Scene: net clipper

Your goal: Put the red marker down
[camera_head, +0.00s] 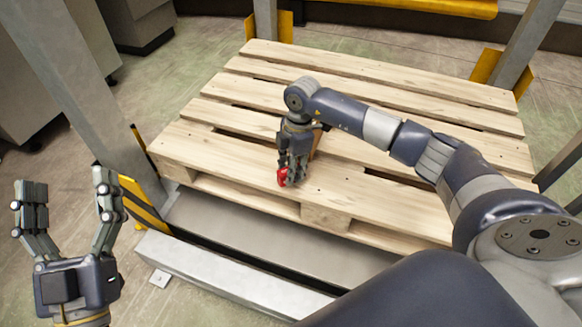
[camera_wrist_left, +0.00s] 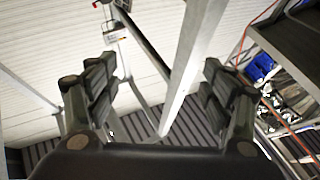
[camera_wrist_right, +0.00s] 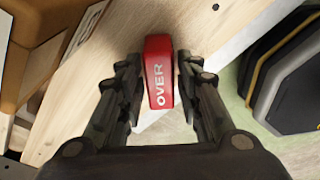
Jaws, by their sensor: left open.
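The red marker (camera_head: 283,176) is a small red block near the front edge of the wooden pallet. In the right wrist view the marker (camera_wrist_right: 158,75) shows white letters reading "OVER". My right gripper (camera_head: 289,172) points down over the pallet's front board, with its fingers on either side of the marker. It appears shut on the marker; the contact is partly hidden. Whether the marker's underside touches the board cannot be told. My left gripper (camera_head: 70,195) is open and empty, raised at the lower left, away from the pallet. Its spread fingers also show in the left wrist view (camera_wrist_left: 155,80).
The slatted wooden pallet (camera_head: 400,205) lies over a grey metal base (camera_head: 230,278). Metal posts (camera_head: 75,85) with yellow guards (camera_head: 143,203) stand at its corners. A yellow bar (camera_head: 430,7) runs behind. Much of the pallet top is bare.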

